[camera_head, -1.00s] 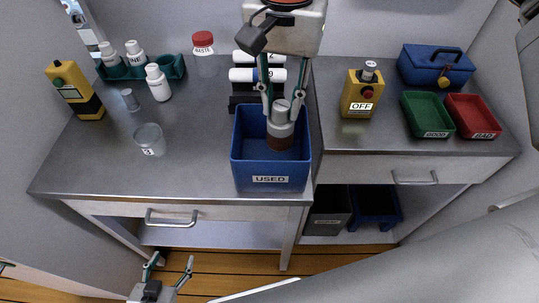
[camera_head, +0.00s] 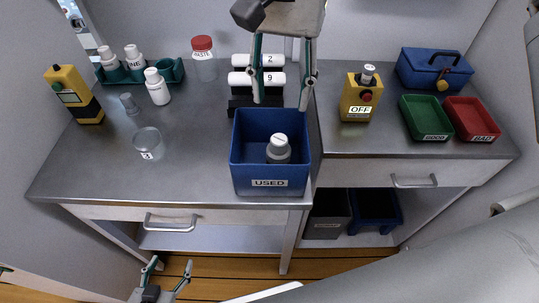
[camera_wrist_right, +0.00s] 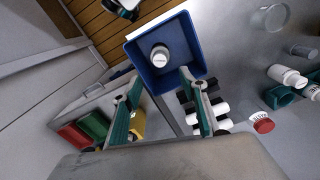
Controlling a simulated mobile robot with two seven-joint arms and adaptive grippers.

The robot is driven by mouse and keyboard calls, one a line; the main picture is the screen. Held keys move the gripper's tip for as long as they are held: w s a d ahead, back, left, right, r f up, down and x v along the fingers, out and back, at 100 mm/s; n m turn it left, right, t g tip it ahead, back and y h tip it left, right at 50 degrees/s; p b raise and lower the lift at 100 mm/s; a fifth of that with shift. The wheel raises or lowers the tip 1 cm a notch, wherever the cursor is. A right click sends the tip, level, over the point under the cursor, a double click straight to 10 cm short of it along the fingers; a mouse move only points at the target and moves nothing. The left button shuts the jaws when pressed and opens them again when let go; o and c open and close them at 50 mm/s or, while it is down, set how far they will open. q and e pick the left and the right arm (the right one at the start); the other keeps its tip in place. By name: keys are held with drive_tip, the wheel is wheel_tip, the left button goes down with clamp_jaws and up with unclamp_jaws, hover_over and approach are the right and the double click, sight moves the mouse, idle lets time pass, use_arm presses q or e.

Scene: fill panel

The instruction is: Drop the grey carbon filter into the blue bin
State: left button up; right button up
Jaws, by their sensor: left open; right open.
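The grey carbon filter (camera_head: 278,155) stands inside the blue bin (camera_head: 270,184) labelled USED, at the front of the left counter. In the right wrist view the filter (camera_wrist_right: 159,56) shows within the bin's walls (camera_wrist_right: 196,42), apart from the fingers. My right gripper (camera_head: 282,102) is open and empty above the bin's back edge, fingers pointing down. My left gripper (camera_head: 168,275) is open and empty, low in front of the counter over the wooden floor.
Behind the bin is a black rack with white cylinders (camera_head: 257,79). A clear cup (camera_head: 149,145), white bottles (camera_head: 157,86) and a red-lidded jar (camera_head: 203,59) stand left. A yellow OFF box (camera_head: 361,95), green tray (camera_head: 426,117) and red tray (camera_head: 472,118) stand right.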

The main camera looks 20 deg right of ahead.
wheel_tip(320, 180, up, 9)
drive_tip(key=shift+f, duration=0.2)
idle(0.5)
